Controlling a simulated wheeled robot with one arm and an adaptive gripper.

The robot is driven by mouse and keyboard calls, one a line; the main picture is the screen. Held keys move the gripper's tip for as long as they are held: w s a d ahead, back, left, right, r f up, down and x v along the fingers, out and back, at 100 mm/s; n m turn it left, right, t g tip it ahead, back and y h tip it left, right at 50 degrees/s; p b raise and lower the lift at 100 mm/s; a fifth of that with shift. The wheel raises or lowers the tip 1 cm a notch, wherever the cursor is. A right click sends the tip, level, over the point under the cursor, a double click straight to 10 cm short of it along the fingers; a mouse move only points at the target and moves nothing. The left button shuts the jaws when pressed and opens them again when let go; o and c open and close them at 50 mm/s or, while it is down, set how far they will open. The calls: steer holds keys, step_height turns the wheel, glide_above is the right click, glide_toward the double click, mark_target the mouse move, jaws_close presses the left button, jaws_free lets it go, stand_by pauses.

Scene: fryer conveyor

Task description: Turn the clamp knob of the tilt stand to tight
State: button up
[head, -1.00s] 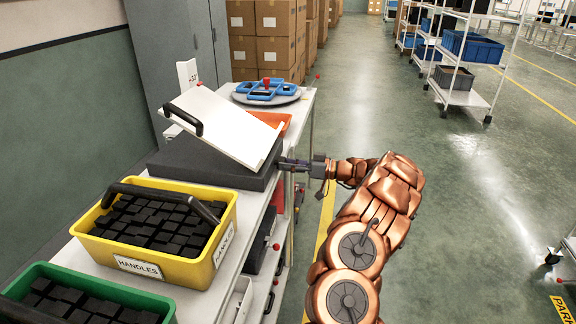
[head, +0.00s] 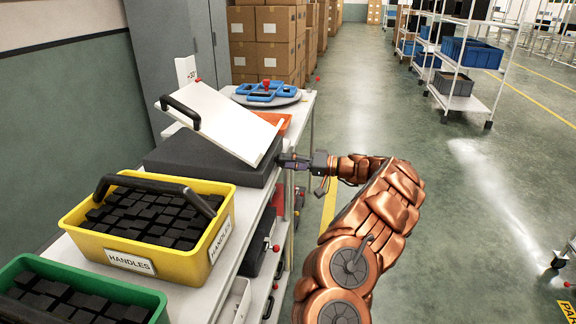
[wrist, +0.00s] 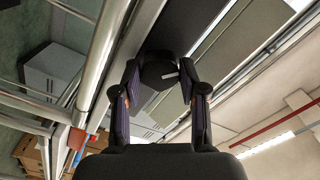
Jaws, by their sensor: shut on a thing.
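The tilt stand has a dark base (head: 205,162) and a white tilted plate (head: 219,120) with a black handle on its upper left edge. The plate slopes down to the right. My gripper (head: 286,162) reaches the right side of the stand from the aisle. In the wrist view its two fingers (wrist: 160,88) are shut on the knob, one on each side. In the head view the knob is hidden by the gripper.
A yellow bin (head: 215,238) of black handles stands nearer on the bench, with a green bin (head: 150,297) in front. A turntable with blue trays (head: 268,92) and an orange bin (head: 272,122) stand behind the stand.

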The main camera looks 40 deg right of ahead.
steer(key=shift+m+p, duration=0.8)
steer(key=shift+m, duration=3.3)
steer(key=o, duration=1.1)
steer(key=shift+o, duration=0.2)
steer(key=shift+s, duration=0.1)
steer(key=v, duration=1.1)
steer(key=shift+s+d, duration=0.3)
